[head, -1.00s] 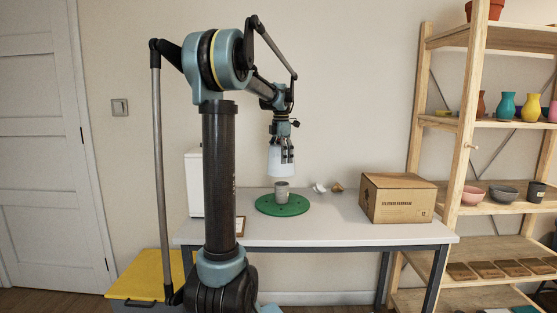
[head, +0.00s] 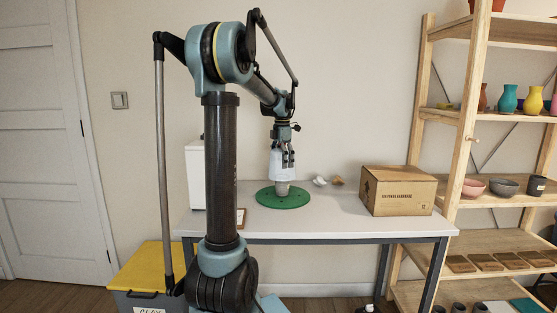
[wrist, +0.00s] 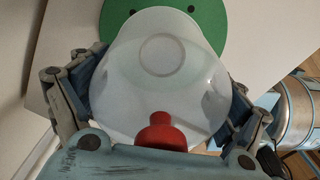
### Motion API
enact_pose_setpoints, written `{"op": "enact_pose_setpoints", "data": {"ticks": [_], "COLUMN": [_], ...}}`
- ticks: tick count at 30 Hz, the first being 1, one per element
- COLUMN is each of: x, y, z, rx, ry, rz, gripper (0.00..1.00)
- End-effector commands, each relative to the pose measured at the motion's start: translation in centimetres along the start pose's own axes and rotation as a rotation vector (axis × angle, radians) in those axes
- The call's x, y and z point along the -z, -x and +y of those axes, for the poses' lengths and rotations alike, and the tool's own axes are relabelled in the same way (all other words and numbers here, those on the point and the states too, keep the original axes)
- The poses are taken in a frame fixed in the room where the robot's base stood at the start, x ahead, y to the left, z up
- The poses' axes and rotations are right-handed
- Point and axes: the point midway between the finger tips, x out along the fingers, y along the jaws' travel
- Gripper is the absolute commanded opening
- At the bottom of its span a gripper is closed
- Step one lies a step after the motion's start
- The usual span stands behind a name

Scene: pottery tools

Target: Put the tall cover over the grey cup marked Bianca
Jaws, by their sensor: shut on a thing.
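The tall cover (head: 281,166) is pale, whitish and slightly see-through. My gripper (head: 284,157) is shut on it, with fingers on both sides, and holds it upright. The cover fills the middle of the wrist view (wrist: 160,70), between the fingers (wrist: 160,95). The grey cup (head: 282,189) stands on the green disc (head: 300,201). Only its lower part shows below the cover's rim; its upper part is hidden. The cover overlaps the cup's top and looks to be partly down around it. No name on the cup is readable.
A cardboard box (head: 398,190) stands on the right of the white table (head: 330,225). Small white and brown pieces (head: 337,181) lie behind the disc. A white upright box (head: 195,175) stands at the left. Wooden shelves (head: 455,160) stand further right.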

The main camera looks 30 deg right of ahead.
Motion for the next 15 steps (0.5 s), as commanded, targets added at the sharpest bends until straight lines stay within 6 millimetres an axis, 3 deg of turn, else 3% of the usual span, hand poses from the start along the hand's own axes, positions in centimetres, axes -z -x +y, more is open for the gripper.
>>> {"op": "enact_pose_setpoints", "data": {"ticks": [15], "x": [0.1], "y": [-3.4], "z": [0.1], "rx": [0.000], "ry": [0.001], "rz": [0.000], "gripper": [0.66]}}
